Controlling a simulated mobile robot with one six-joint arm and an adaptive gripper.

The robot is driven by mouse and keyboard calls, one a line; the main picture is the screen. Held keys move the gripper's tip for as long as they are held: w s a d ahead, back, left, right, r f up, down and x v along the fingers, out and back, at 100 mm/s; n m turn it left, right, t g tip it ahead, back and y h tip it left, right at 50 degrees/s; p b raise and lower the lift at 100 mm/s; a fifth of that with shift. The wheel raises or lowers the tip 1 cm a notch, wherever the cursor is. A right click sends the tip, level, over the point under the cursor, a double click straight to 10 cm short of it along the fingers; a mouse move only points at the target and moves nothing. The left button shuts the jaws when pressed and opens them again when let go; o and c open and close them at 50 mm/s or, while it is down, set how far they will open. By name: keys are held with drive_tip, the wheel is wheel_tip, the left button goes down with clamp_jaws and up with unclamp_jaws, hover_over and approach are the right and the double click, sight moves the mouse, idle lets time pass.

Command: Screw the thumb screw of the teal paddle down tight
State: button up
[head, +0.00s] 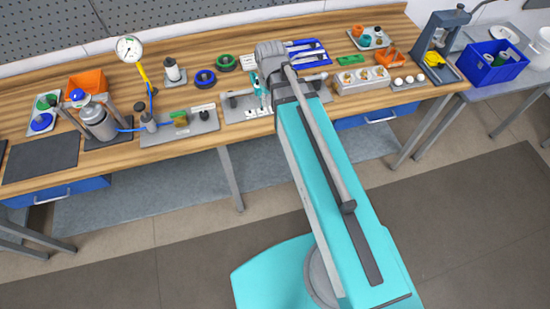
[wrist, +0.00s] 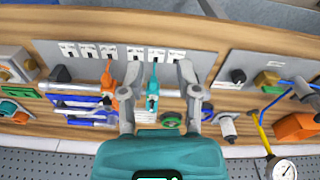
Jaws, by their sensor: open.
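The teal paddle (wrist: 153,90) stands on a grey rod (wrist: 82,88) in the wrist view, between the fingers of my gripper (wrist: 160,78). The gripper is open, with a finger on either side of the paddle and gaps showing on both sides. An orange paddle (wrist: 107,84) is on the same rod, just outside the left finger. The teal paddle's thumb screw is too small to make out. In the head view my arm reaches over the bench to the rod's grey plate (head: 236,109) and hides much of that area.
Several white labels lie in a row on the plate in the wrist view. The wooden bench (head: 190,97) also holds a dial gauge (head: 128,48), a metal canister (head: 97,122) and a block of orange-topped parts (head: 360,78). A dark mat (head: 42,158) is bare at the left.

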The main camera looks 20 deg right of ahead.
drive_tip(key=s+f+m+b, duration=0.1)
drive_tip(key=s+f+b, duration=0.1)
drive_tip(key=f+b, duration=1.1)
drive_tip(key=s+f+b, duration=0.3)
drive_tip(key=f+b, duration=0.9)
drive_tip(key=f, duration=0.1)
drive_tip(key=shift+f+m+b, duration=0.2)
drive_tip(key=shift+m+b, duration=0.15)
drive_tip(key=shift+m, duration=0.05)
idle(0.4)
drive_tip(key=shift+s, duration=0.2)
idle(0.3)
